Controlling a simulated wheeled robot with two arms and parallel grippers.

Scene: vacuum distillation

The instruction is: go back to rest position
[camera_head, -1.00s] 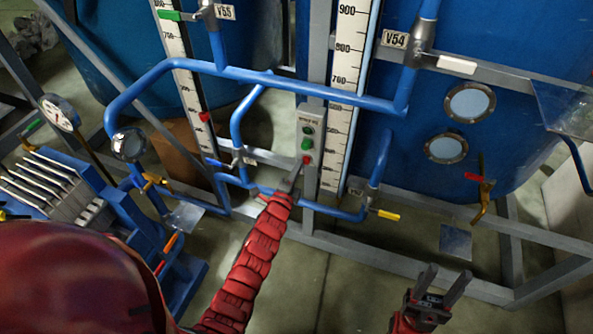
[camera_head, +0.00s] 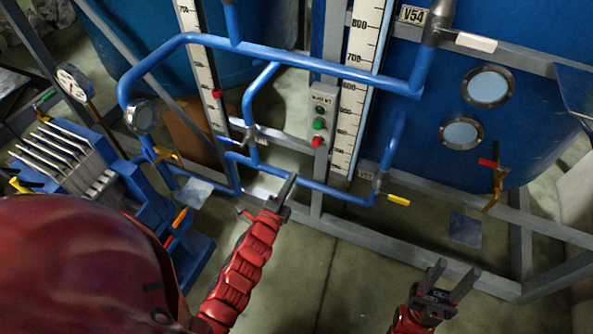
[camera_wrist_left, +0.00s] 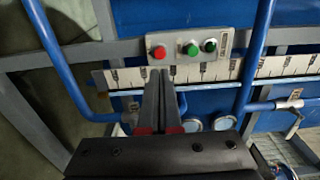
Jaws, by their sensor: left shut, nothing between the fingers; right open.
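My left gripper (camera_head: 284,190) is shut and empty in the head view, in front of the lower blue pipe and below the button box. In the left wrist view its closed fingers (camera_wrist_left: 160,78) point toward the button box. My right gripper (camera_head: 449,277) is open and empty at the lower right, in front of the grey frame. The button box (camera_head: 320,122) is a grey panel on an upright post, with a red button and green buttons. It also shows in the left wrist view (camera_wrist_left: 186,47), apart from the fingers.
Blue pipes (camera_head: 300,66) with valves run across the grey frame (camera_head: 420,258). Blue tanks (camera_head: 540,130) stand behind. A pump unit with a gauge (camera_head: 72,83) is at the left. A yellow-handled valve (camera_head: 398,200) sticks out at the middle right. Floor between the arms is clear.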

